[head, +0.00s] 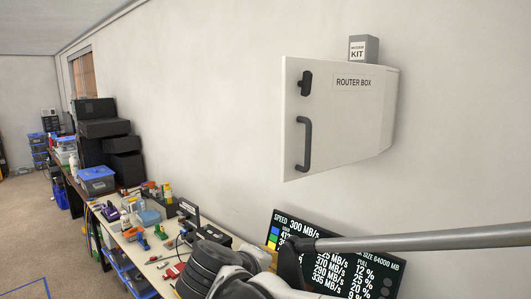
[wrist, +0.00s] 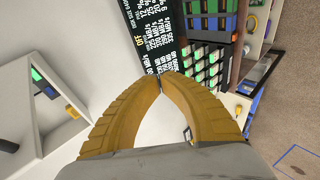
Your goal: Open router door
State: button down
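The white router box (head: 345,120) is mounted high on the wall in the head view. Its front carries a ROUTER BOX label, a black latch knob (head: 306,84) and a black vertical bar handle (head: 304,144) near the left edge.
A small grey kit box (head: 364,49) stands on top of the router box. A black text screen (head: 350,262) is below it, partly behind my arm. A cluttered workbench (head: 128,232) runs along the wall. A white frame-like box (wrist: 40,105) shows left in the wrist view.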

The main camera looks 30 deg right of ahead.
jog(key=w+a+r+t+h+p, duration=0.15)
jog(key=w+r+h+p, duration=0.25)
jog(key=r, duration=0.7)
jog(key=w+a+r+h+p, duration=0.3)
jog(key=w+r+p, duration=0.1)
jog(key=r, duration=0.6)
jog(key=d+p, duration=0.2)
jog(key=d, duration=0.7)
jog(key=shift+d+n, duration=0.3)
jog(key=shift+n, duration=0.1)
jog(key=shift+s, duration=0.2)
